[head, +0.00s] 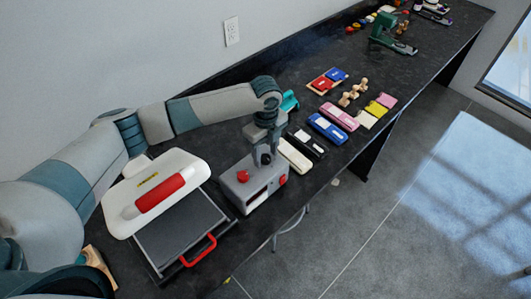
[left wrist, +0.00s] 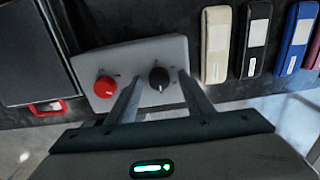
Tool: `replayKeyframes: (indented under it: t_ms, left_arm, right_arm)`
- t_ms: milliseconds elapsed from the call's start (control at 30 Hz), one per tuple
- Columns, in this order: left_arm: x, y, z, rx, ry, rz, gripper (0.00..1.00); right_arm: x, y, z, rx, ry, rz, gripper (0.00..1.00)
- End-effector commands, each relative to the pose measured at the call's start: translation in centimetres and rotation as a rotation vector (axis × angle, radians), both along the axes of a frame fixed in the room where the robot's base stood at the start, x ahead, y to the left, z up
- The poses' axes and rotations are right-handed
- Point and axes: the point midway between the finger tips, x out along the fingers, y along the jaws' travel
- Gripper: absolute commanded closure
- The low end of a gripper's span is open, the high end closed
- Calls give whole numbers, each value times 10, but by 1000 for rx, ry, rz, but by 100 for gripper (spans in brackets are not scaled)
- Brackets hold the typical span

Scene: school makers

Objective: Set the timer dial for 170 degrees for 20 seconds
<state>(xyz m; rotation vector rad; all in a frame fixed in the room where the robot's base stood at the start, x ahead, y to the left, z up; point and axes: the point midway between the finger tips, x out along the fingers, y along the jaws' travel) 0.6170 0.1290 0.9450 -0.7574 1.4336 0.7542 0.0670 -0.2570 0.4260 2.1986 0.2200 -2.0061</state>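A grey control box (head: 235,186) stands on the black table beside the press. It carries a red dial (left wrist: 105,86) and a black dial (left wrist: 159,77) on its top in the left wrist view. The red dial also shows in the head view (head: 243,175). My left gripper (left wrist: 158,92) points down over the box, its two fingers apart on either side of the black dial. I cannot tell whether the fingers touch it. In the head view the left gripper (head: 264,157) hides most of the black dial. My right gripper is out of view.
A white press with a red handle (head: 160,194) and dark plate (head: 182,236) stands left of the box. A cream case (head: 294,156), a black one (head: 306,144) and a blue one (head: 327,128) lie close right of it. The table's front edge is near.

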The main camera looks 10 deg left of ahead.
Motion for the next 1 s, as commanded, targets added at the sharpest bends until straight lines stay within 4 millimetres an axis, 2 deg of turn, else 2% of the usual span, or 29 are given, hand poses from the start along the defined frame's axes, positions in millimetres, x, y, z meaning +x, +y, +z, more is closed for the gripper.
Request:
replayKeyframes:
  t_ms: [367,567,767,1000]
  left_arm:
    - [-1,0,1,0,2,0,54]
    - [0,0,13,0,1,0,54]
    - [0,0,42,-1,-2,-1,54]
    - [1,0,91,0,-4,-1,54]
  right_arm:
    - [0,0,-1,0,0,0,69]
    - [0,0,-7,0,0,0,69]
    - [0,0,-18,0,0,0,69]
    - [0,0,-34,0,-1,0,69]
